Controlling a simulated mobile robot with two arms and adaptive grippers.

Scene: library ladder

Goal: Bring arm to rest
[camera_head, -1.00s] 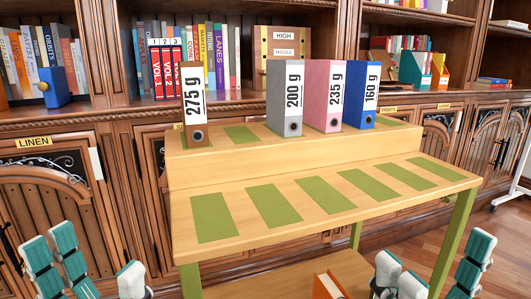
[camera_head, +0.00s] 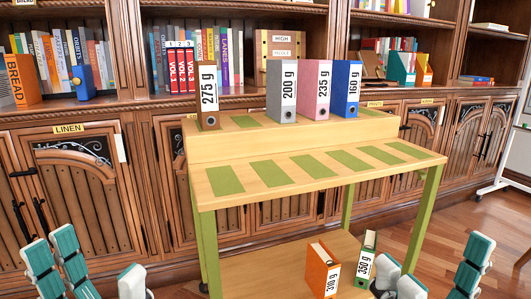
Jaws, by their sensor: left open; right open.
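My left gripper (camera_head: 88,270) is at the lower left of the head view, with its teal finger pads spread apart and nothing between them. My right gripper (camera_head: 435,280) is at the lower right, also open and empty, in front of the wooden cart (camera_head: 222,200). Both grippers are cut off by the bottom edge. On the cart's upper step stand a brown 275 g binder (camera_head: 209,97), a grey 200 g binder (camera_head: 289,91), a pink 235 g binder (camera_head: 316,90) and a blue 160 g binder (camera_head: 346,90).
On the cart's lower shelf stand an orange 310 g binder (camera_head: 322,270) and a green 350 g binder (camera_head: 367,262), close to my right gripper in the picture. The green mats (camera_head: 225,180) on the middle step are bare. A bookcase (camera_head: 150,30) with cabinet doors stands behind.

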